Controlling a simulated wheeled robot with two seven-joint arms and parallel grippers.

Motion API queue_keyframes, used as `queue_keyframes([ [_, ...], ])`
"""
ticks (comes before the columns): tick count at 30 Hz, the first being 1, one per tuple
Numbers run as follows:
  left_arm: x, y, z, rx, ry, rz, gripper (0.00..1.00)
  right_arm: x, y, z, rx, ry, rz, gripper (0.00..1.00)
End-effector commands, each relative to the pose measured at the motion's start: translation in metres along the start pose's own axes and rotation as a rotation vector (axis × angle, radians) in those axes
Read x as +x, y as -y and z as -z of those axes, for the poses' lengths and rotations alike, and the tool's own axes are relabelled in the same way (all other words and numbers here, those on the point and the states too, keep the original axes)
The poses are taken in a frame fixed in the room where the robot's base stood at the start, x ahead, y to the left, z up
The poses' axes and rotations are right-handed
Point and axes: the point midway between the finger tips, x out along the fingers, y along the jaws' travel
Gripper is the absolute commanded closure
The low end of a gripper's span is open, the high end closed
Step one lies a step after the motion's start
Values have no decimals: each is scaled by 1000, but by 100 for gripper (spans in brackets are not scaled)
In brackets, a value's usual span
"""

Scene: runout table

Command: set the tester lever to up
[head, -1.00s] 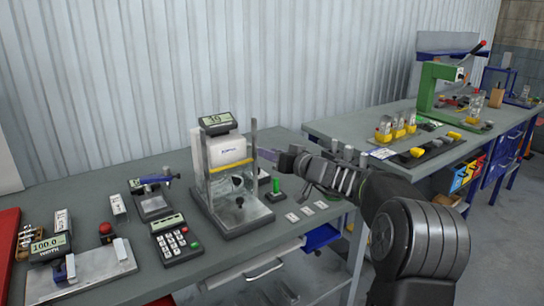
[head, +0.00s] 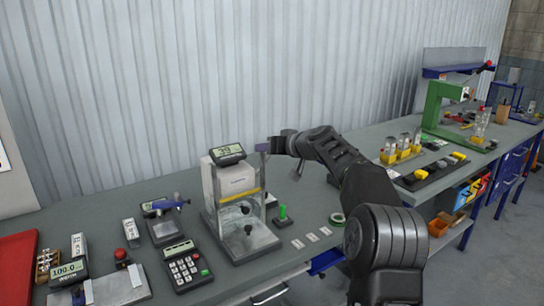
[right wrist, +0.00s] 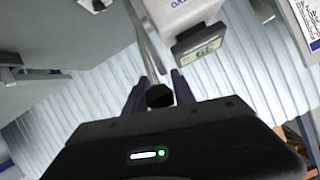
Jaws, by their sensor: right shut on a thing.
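The tester (head: 235,190) is a white-and-clear machine on a dark base, with a small display (head: 228,153) on top. Its white body and display (right wrist: 205,47) also show in the right wrist view. My right gripper (head: 263,147) is at the tester's upper right side, at about display height. In the right wrist view my gripper (right wrist: 160,92) has its fingers on both sides of the lever's dark knob (right wrist: 160,97), shut on it. In the head view the lever's grip is hidden at my fingers. My left gripper is in neither view.
A keypad (head: 185,266), a red button (head: 121,254) and a scale (head: 70,270) stand to the left on the grey bench. A second bench is beyond.

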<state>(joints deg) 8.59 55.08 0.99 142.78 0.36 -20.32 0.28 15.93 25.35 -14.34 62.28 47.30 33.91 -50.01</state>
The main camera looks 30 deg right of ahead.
Motion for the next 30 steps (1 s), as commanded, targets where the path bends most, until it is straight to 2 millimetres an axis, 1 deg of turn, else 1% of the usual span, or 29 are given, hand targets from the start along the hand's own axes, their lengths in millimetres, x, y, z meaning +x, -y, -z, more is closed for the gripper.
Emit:
queue_keyframes([
  [7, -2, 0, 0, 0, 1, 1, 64, 5, 1, 6, 0, 2, -1, 100],
  [30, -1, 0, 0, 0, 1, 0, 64, 7, 2, 2, 1, 10, 2, 100],
])
